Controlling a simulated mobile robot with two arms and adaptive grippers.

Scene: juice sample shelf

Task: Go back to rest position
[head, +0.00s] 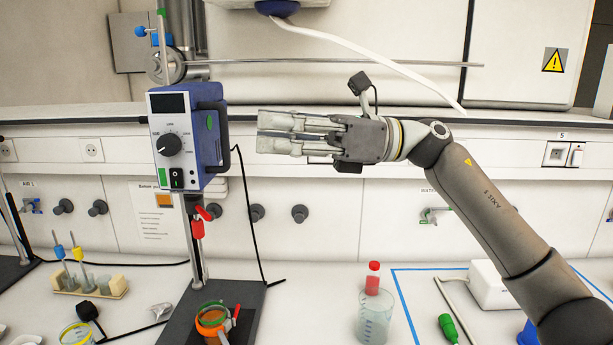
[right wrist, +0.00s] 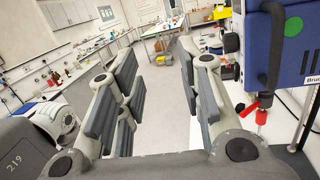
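My right arm comes in from the right in the head view. Its gripper (head: 262,134) points left in the air above the bench, just right of the blue overhead stirrer and apart from it. The right wrist view shows the gripper (right wrist: 155,75) with its fingers spread and nothing between them. The blue stirrer box (head: 186,138) with a dial is on a stand; its side also shows close by at the right of the right wrist view (right wrist: 283,45). My left gripper is not in view.
An orange-rimmed container (head: 212,320) stands on the stirrer's base. A green-and-white tool (head: 447,326) lies inside blue tape. A tube rack (head: 90,288) stands left. The wall is behind the gripper.

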